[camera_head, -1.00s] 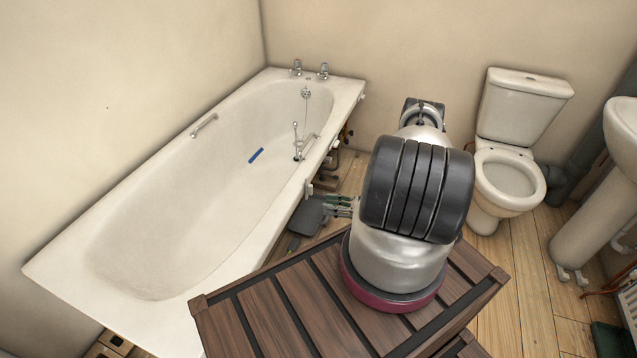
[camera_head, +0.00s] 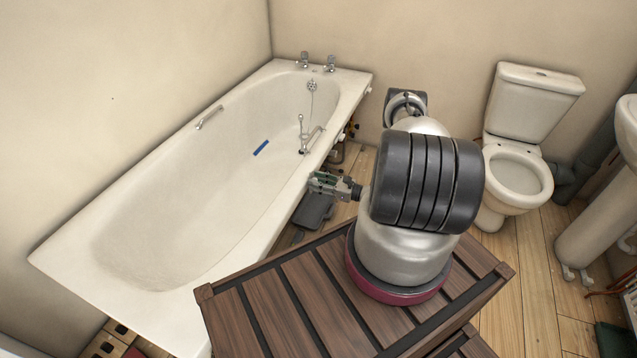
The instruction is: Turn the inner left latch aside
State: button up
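The white bath (camera_head: 50,256) runs along the left, and its open side faces my arm. Small pale latch-like pieces sit under its near rim; one shows at the far end (camera_head: 369,90). I cannot tell for sure which is the inner left latch; the spot under the middle of the rim is covered by my gripper. My gripper (camera_head: 316,183) points left, its tips right at the bath's outer rim. I cannot tell whether it touches anything or how wide its fingers stand.
A slatted brown wooden top (camera_head: 270,313) lies in front of the bath, below my arm. A dark grey flat object (camera_head: 314,212) is beneath the gripper. Pipework (camera_head: 338,154) shows under the tap end. A toilet (camera_head: 517,175) and a basin pedestal (camera_head: 597,228) stand right.

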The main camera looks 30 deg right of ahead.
grip_shut()
jog(key=shift+m, duration=0.3)
jog(key=shift+w+d+f+m, duration=0.1)
jog(key=shift+d+f+m, duration=0.1)
jog(key=shift+m, duration=2.55)
jog(key=shift+w+d+f+m, duration=0.15)
jog(key=shift+f+m, duration=0.1)
jog(key=shift+m, duration=2.45)
jog(key=shift+w+d+f+m, duration=0.1)
jog(key=shift+d+f+m, duration=0.1)
jog(key=shift+m, duration=2.55)
